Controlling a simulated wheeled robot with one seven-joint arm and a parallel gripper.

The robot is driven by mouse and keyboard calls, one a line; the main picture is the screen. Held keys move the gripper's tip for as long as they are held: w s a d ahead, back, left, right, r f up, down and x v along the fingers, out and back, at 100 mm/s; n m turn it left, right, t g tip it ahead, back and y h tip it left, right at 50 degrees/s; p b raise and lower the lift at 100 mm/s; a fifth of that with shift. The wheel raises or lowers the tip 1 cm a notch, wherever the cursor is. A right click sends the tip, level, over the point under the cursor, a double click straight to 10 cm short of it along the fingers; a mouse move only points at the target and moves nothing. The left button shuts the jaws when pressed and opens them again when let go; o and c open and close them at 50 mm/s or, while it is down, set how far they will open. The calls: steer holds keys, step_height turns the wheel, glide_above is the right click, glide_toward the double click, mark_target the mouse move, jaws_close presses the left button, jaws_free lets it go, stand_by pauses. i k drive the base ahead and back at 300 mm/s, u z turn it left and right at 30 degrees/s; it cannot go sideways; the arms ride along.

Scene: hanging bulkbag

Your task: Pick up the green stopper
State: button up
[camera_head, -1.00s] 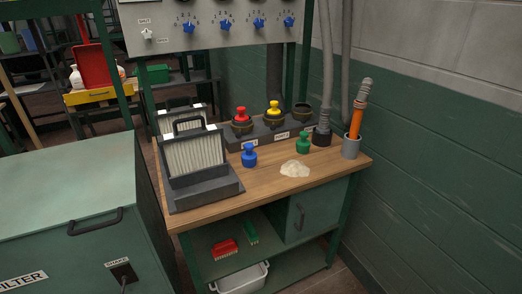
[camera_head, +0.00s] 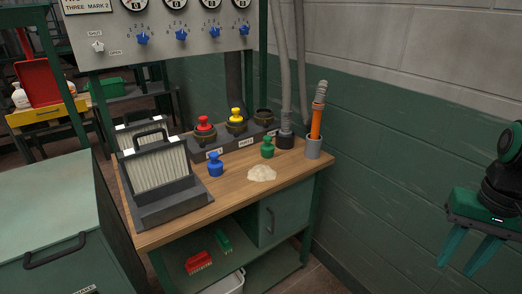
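The green stopper (camera_head: 267,147) stands upright on the wooden bench top (camera_head: 232,190), just in front of the dark socket block (camera_head: 228,145) and behind a pale powder heap (camera_head: 262,173). My gripper (camera_head: 463,262) is at the far right of the view, well away from the stopper and pointing down. Its two green fingers are apart with nothing between them.
A blue stopper (camera_head: 215,164) stands left of the green one. Red (camera_head: 204,128) and yellow (camera_head: 236,120) stoppers sit in the block. A filter panel (camera_head: 158,170) fills the bench's left side. A grey cup (camera_head: 313,148) holding an orange-handled tool stands right.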

mark_target(266, 148)
steer(key=i, duration=1.45)
steer(key=z, duration=0.1)
